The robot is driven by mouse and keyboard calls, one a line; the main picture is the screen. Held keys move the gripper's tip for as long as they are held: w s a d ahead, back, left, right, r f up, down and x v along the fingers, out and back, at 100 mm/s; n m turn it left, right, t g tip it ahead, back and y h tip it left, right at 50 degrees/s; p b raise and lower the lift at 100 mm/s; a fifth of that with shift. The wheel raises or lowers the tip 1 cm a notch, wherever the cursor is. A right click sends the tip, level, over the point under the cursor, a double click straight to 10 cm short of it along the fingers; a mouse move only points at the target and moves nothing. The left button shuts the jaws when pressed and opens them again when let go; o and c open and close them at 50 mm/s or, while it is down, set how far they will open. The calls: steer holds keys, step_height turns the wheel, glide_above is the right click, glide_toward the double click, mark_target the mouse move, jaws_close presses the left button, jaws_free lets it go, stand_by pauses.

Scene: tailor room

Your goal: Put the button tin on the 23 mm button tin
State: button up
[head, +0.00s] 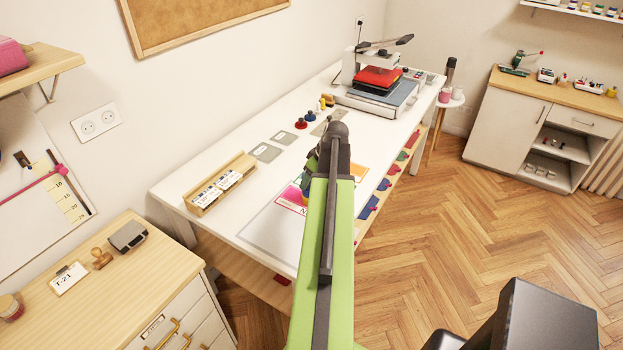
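I cannot make out a tin marked 23 mm, and no object is clearly a button tin. My green arm reaches forward over the long white table (225,222). My gripper (312,172) is a dark shape at the arm's far end, above the table and mostly hidden behind the arm. Its fingertips and anything between them cannot be made out.
A wooden-topped cabinet (105,285) stands front left, another (505,125) back right.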

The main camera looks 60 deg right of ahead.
steer(key=shift+o, duration=1.1)
steer(key=shift+r, duration=0.1)
steer(key=shift+r+p, duration=0.3)
steer(key=shift+p, duration=0.05)
steer(key=p+v, duration=1)
steer(key=v, duration=0.1)
steer(key=shift+s+r+p, duration=0.15)
steer(key=shift+r+p, duration=0.15)
steer(key=shift+p, duration=0.05)
